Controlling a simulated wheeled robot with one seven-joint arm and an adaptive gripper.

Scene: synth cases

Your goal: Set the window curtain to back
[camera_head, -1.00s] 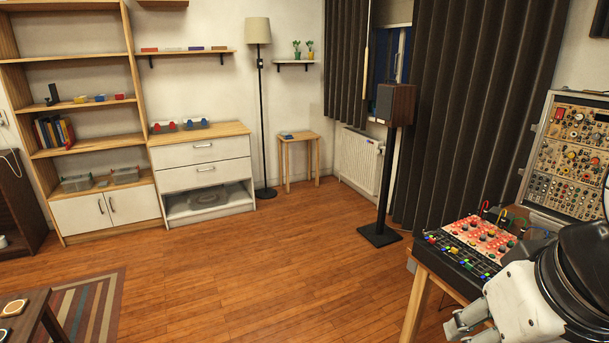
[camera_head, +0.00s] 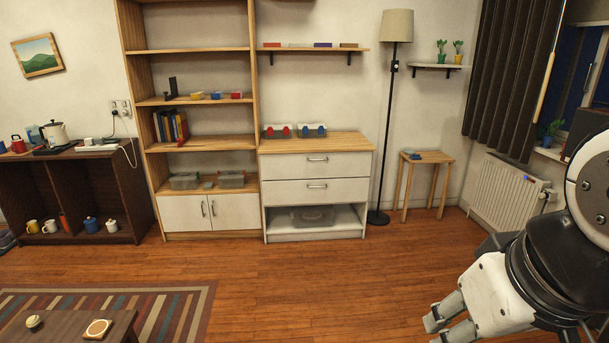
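A dark pleated window curtain (camera_head: 512,82) hangs at the upper right, beside the window (camera_head: 590,60). A pale wand or rod (camera_head: 547,75) hangs at the curtain's right edge. The part of the window farther right is out of frame or hidden behind my arm. My gripper (camera_head: 436,326) is at the lower right, well below and in front of the curtain and apart from it. Its fingers point left and touch nothing that I can see. The gap between the fingertips is too unclear to judge.
A radiator (camera_head: 505,192) stands below the curtain, with a small side table (camera_head: 427,158) and a floor lamp (camera_head: 392,110) to its left. A drawer cabinet (camera_head: 316,190) stands along the back wall. A coffee table (camera_head: 70,330) is at lower left. The middle floor is clear.

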